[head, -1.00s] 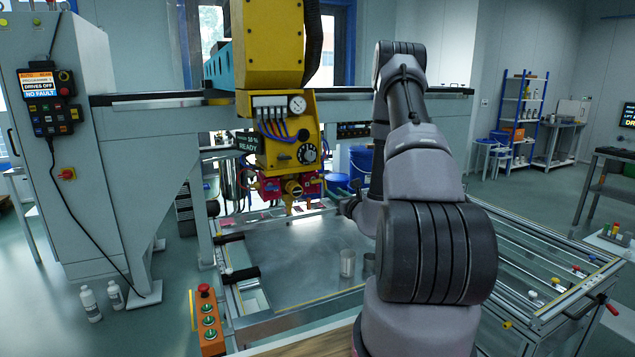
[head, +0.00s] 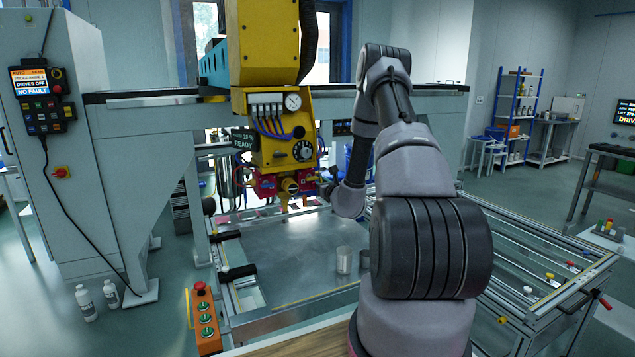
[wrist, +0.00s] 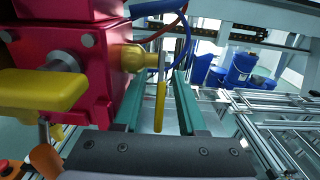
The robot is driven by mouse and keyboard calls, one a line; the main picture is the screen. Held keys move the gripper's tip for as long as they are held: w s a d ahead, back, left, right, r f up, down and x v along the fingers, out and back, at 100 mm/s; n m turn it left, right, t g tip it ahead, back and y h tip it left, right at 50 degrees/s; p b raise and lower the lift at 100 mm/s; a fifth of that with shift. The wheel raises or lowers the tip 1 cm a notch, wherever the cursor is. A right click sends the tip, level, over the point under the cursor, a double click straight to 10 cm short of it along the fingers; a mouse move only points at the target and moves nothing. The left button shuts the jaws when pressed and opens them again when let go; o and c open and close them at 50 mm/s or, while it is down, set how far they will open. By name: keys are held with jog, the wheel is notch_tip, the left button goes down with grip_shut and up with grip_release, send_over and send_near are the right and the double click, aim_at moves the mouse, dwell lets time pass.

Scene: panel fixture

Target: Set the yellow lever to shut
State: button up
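A red valve block (wrist: 95,55) hangs under the yellow machine head (head: 282,125). On its side is a yellow fitting (wrist: 133,58) with a thin yellow lever (wrist: 160,106) pointing down in the wrist view. A larger yellow handle (wrist: 40,90) is on the block's front face; it also shows in the head view (head: 289,186). My gripper (wrist: 160,92) is open, its two teal fingers on either side of the thin lever, with a gap visible on both sides. In the head view my gripper (head: 328,187) is beside the block's right side, small and partly hidden by my arm.
Blue and red hoses (wrist: 178,35) run close above the fingers. Below is a metal table (head: 290,258) with a metal cup (head: 344,260). A control box with a red button (head: 205,318) stands at the front left. Blue buckets (wrist: 240,68) are behind.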

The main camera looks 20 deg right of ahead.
grip_shut()
jog(key=shift+w+r+t, duration=0.2)
jog(key=shift+w+t, duration=0.1)
jog(key=shift+t, duration=0.85)
jog(key=shift+w+r+t, duration=0.2)
jog(key=shift+w+t, duration=0.05)
jog(key=shift+t, duration=0.9)
grip_release()
